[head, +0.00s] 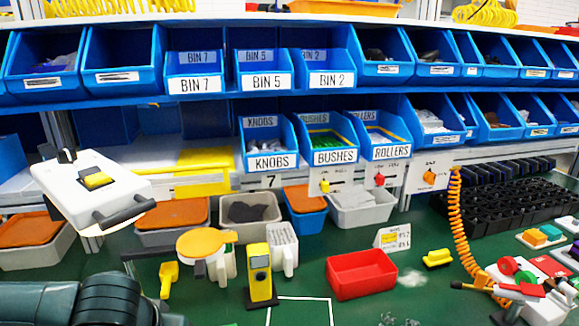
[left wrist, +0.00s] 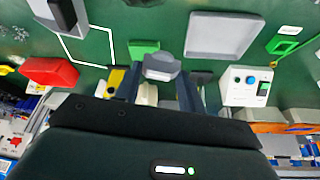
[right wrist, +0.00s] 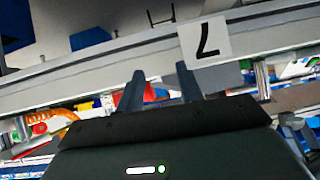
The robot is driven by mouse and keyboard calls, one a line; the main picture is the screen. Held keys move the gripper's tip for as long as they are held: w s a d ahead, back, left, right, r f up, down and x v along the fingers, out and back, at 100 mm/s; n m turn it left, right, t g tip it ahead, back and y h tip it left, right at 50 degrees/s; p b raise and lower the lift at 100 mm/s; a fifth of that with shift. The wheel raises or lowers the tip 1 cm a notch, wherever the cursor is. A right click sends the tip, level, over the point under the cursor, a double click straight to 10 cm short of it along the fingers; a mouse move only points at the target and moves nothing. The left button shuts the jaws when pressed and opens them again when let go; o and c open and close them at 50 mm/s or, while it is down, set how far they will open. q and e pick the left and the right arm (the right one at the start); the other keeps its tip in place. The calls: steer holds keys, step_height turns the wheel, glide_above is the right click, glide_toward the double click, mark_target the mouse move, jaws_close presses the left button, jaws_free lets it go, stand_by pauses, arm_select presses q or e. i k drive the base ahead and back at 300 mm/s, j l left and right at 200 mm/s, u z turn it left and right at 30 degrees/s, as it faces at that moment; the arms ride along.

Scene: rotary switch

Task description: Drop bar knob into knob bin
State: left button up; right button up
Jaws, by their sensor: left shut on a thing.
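My left gripper (left wrist: 160,95) shows in the left wrist view with its two dark fingers closed on a grey bar knob (left wrist: 162,67). The knob is above the green table, and its lower part is hidden between the fingers. In the head view my left gripper is not visible. The knob bin (head: 270,161) is a blue bin labelled KNOBS on the middle shelf; its inside shows only partly. My right gripper (right wrist: 157,88) shows only in the right wrist view, with its fingers apart and nothing visible between them, close to a shelf strip marked 7.
Bins labelled BUSHES (head: 333,156) and ROLLERS (head: 391,152) stand right of the knob bin. A white box (head: 55,187) with a yellow part and dark bar is at left. A red bin (head: 361,275) and a yellow device (head: 259,273) stand on the green table.

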mark_target(269, 157)
steer(key=k+l, duration=0.1)
steer(key=l, duration=0.6)
steer(key=k+l, duration=0.15)
steer(key=l, duration=0.25)
steer(key=i+l, duration=0.4)
steer(key=l, duration=0.1)
